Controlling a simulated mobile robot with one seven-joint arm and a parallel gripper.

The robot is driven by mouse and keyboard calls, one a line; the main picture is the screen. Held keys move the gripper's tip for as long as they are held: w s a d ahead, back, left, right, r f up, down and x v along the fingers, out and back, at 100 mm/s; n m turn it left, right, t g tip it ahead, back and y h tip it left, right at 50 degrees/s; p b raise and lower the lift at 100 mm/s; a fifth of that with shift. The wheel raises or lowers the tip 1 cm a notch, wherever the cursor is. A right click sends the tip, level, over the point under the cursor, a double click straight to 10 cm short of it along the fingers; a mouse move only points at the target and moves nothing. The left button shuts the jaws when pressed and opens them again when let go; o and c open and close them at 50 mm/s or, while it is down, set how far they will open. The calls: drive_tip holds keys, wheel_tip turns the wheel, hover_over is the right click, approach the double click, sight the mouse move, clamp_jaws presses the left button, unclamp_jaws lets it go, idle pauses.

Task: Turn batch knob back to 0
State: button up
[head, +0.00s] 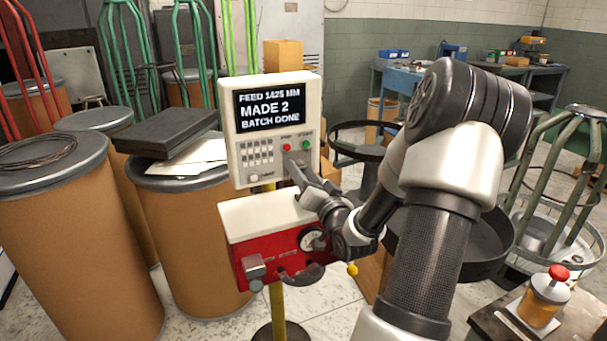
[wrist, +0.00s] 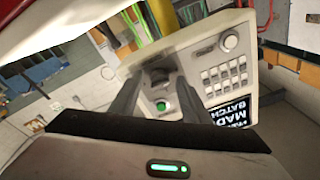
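The white control box (head: 236,171) stands on a yellow post. Its screen (head: 272,105) reads "FEED 1425 MM, MADE 2, BATCH DONE". In the wrist view the box appears upside down, with a dark knob (wrist: 157,74) beside the green button (wrist: 161,106). This appears to be the batch knob; its label and setting cannot be read. My gripper (wrist: 158,82) has its fingers apart, one on each side of the knob; contact is unclear. In the head view my gripper (head: 296,168) covers the knob, below the red button (head: 285,147) and green button (head: 306,144).
A red and white unit (head: 262,217) with a gauge sits just below the box, close under my wrist. A pale round knob (wrist: 230,40) is on the box's other lower corner. Fibre drums (head: 190,230) stand at left, and a dark round tray (head: 480,245) at right.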

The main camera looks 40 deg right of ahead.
drive_tip(key=p+v, duration=0.9)
drive_tip(key=v, duration=0.8)
drive_tip(key=shift+s, duration=0.25)
drive_tip(key=shift+a+r, duration=0.1)
drive_tip(key=shift+a, duration=0.05)
